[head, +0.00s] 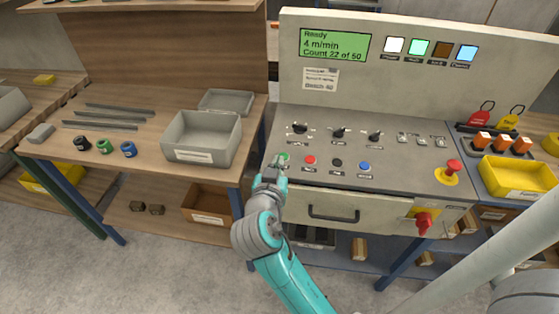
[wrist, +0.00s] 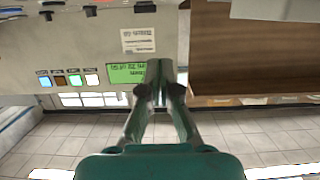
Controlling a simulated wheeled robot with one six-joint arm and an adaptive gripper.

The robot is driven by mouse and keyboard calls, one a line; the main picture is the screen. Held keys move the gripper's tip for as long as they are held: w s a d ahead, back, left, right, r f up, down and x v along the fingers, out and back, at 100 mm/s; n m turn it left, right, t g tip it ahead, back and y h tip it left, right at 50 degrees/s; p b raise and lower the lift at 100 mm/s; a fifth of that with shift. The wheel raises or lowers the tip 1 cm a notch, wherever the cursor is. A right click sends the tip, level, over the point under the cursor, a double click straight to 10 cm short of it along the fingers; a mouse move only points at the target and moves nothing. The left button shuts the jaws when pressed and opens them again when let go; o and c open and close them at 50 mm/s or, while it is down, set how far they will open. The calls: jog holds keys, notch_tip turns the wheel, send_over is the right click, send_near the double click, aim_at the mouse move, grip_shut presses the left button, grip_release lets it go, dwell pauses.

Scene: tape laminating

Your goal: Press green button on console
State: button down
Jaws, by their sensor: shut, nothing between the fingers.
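The console (head: 400,175) has a sloped grey panel with a row of buttons. The green button (head: 285,157) is at the left end of that row, beside a red, a black and a blue one. My gripper (head: 275,166) is shut and empty, its tips right at the near-left side of the green button in the head view. I cannot tell whether they touch it. In the wrist view the shut fingers (wrist: 158,72) point toward the console, and the green button is not visible there. The display (head: 334,45) reads Ready, 4 m/min, Count 22 of 50.
Three dark knobs (head: 339,132) sit behind the buttons. A red mushroom button (head: 453,166) is at the panel's right. A drawer handle (head: 334,215) is below. A grey bin (head: 203,137) stands on the wooden table to the left. A yellow bin (head: 518,178) is at right.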

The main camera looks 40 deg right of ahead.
send_over(283, 154)
jog(key=s+a, duration=0.2)
notch_tip(283, 154, down, 2)
jog(key=shift+s+a+f, duration=0.1)
jog(key=shift+s+a, duration=0.05)
notch_tip(283, 154, down, 3)
jog(key=shift+f, duration=0.5)
